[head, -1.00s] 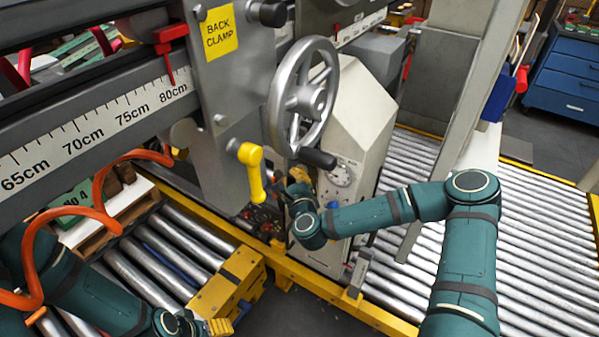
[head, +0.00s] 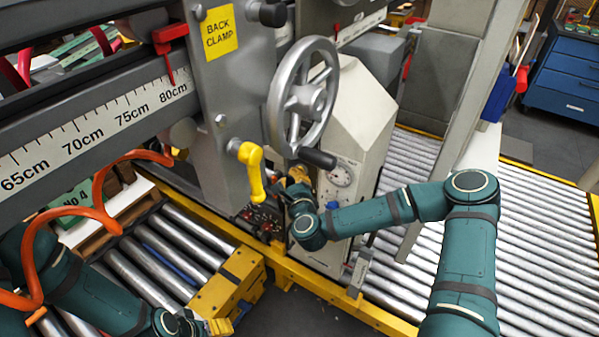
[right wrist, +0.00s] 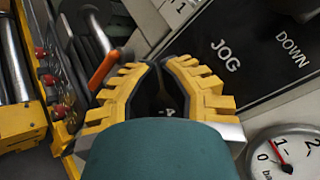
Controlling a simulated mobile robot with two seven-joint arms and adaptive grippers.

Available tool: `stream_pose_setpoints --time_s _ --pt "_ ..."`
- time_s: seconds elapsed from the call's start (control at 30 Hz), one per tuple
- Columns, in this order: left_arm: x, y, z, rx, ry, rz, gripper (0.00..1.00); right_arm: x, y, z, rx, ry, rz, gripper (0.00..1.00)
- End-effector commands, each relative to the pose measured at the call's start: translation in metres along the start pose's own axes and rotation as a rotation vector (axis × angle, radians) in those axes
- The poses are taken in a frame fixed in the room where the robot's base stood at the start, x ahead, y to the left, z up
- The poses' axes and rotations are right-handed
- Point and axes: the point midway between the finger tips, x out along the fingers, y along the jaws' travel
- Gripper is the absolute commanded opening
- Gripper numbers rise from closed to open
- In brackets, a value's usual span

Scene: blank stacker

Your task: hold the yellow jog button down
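The yellow jog button itself is not visible. A black panel with the words JOG and DOWN (right wrist: 250,55) shows in the right wrist view, just beyond and to the right of my right fingertips. My right gripper (right wrist: 159,66) has its yellow ridged fingers curved together, tips meeting, with no object seen between them. Whether the tips touch anything is unclear. In the head view the right gripper (head: 297,176) is at the control box below the handwheel, partly hidden by its wrist. My left gripper (head: 217,326) is low at the bottom edge, its opening unclear.
A handwheel (head: 304,95) with a black handle stands above my right gripper. A yellow lever (head: 252,170) and red-knobbed valves (head: 262,218) are to its left. A pressure gauge (right wrist: 284,157) is close on the right. Roller conveyors (head: 510,240) and a yellow rail lie around.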

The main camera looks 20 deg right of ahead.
Motion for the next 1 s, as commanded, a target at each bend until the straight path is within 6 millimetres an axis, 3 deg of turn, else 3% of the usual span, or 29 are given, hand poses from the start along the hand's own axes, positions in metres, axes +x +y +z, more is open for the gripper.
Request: stream_pose_setpoints --time_s 0.67,1.0 --pt "0.0 0.0 0.0 0.0 0.0 0.0 0.71 -0.013 0.01 0.009 0.001 -0.001 0.002 0.0" --pt "0.0 0.0 0.0 0.0 0.0 0.0 0.71 -0.033 0.025 0.024 0.0 -0.002 0.004 0.0"
